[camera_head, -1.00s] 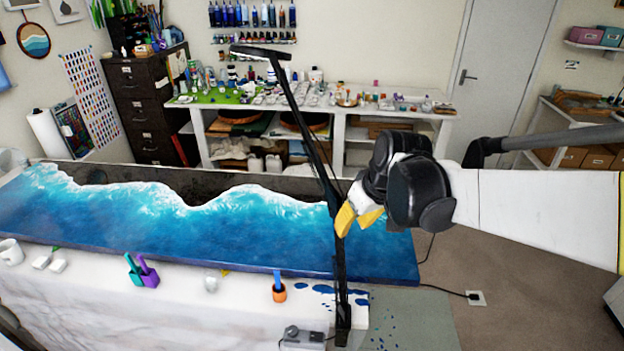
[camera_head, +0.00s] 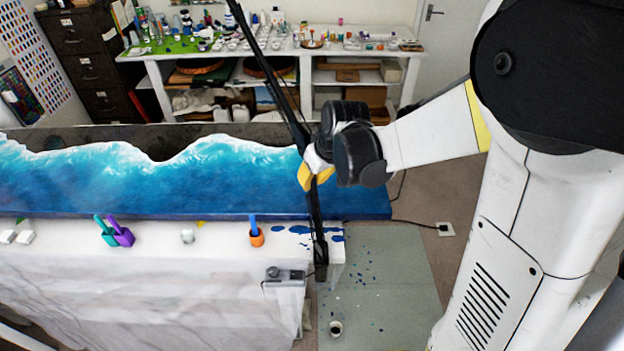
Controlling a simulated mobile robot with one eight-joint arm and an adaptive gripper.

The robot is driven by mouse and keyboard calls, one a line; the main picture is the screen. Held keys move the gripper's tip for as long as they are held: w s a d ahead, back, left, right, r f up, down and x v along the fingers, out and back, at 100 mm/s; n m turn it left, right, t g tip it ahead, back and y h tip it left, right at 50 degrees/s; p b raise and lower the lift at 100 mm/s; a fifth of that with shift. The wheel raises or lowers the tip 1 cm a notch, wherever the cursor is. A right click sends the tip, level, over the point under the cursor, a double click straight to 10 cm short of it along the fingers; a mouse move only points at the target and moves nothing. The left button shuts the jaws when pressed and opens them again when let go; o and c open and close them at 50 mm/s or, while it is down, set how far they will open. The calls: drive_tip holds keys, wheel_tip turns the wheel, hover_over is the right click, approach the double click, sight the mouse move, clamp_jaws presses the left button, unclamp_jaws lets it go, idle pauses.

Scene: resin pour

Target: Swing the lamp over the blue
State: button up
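The black lamp's long thin arm (camera_head: 316,222) rises from the table's front right corner, leans left and leaves the top of the view. The lamp head is out of view. The blue resin panel (camera_head: 200,192), with white wave foam along its far side, lies across the table behind the lamp's foot. My gripper (camera_head: 316,178), with yellow fingertips, is at the lamp arm about midway up its visible length. The fingertips overlap the lamp arm in the picture. I cannot tell whether they are closed on it.
A grey box (camera_head: 285,275) hangs at the front edge. Blue drips spot the corner and floor mat (camera_head: 385,270). A crowded shelf bench (camera_head: 270,55) stands behind.

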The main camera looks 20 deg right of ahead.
clamp_jaws()
drive_tip(key=shift+s+a+r+n+g+y+b, duration=0.15)
drive_tip(key=shift+a+n+y+b, duration=0.2)
drive_tip(key=shift+n, duration=0.45)
drive_tip(key=shift+s+a+f+n+g+y+b, duration=0.1)
drive_tip(key=shift+s+a+n+g+y+b, duration=0.25)
drive_tip(key=shift+n, duration=0.45)
drive_tip(key=shift+a+r+n+y+b, duration=0.1)
drive_tip(key=shift+a+n+b, duration=0.1)
drive_tip(key=shift+a+n, duration=0.45)
drive_tip(key=o, duration=0.6)
unclamp_jaws()
drive_tip(key=shift+w+d, duration=0.15)
drive_tip(key=shift+d, duration=0.15)
drive_tip(key=shift+o, duration=0.2)
drive_tip(key=v, duration=1.1)
drive_tip(key=shift+r, duration=0.35)
